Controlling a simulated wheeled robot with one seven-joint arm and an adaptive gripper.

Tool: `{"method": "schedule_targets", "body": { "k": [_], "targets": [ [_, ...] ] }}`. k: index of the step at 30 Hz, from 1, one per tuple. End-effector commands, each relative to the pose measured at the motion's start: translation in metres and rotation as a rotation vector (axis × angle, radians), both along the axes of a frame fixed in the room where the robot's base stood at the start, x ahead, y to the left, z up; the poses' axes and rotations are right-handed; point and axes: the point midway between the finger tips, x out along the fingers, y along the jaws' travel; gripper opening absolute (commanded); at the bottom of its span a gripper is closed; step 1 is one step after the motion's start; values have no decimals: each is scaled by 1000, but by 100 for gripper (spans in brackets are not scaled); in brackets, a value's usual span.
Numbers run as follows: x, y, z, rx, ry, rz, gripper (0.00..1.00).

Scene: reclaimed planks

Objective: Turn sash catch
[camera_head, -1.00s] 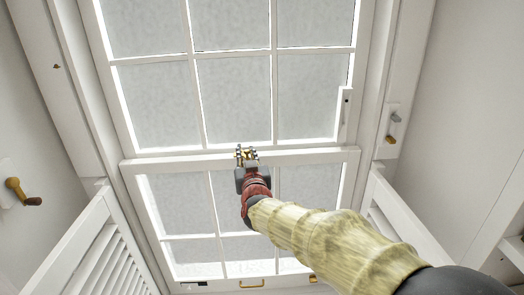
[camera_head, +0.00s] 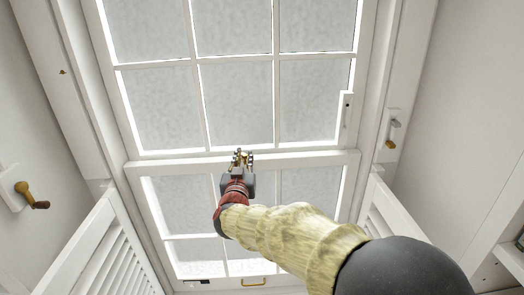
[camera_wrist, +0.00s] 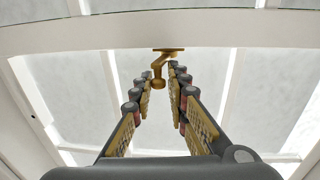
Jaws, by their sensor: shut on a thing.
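The brass sash catch (camera_wrist: 158,82) sits on the white meeting rail in the middle of the window, seen in the wrist view with its lever hanging towards me. My gripper (camera_wrist: 160,74) has its two fingers closed around the lever, one on each side. In the head view my gripper (camera_head: 243,159) is at the meeting rail (camera_head: 300,159), and its fingers hide most of the catch. Only a little brass shows between the fingertips.
A brass crank handle (camera_head: 32,196) is on the left wall, and a small lever plate (camera_head: 393,130) is on the right jamb. Louvred shutters (camera_head: 100,250) stand at both lower sides. A brass lift handle (camera_head: 254,282) is on the bottom rail.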

Motion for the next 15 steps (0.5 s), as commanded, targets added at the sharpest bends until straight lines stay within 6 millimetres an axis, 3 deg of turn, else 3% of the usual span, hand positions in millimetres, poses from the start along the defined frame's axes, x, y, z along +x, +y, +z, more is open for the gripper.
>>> {"method": "schedule_targets", "body": {
  "k": [1,15],
  "targets": [
    [1,2,6,-1,-3,-32,0],
    [0,7,5,2,-8,-234,0]
  ]
}}
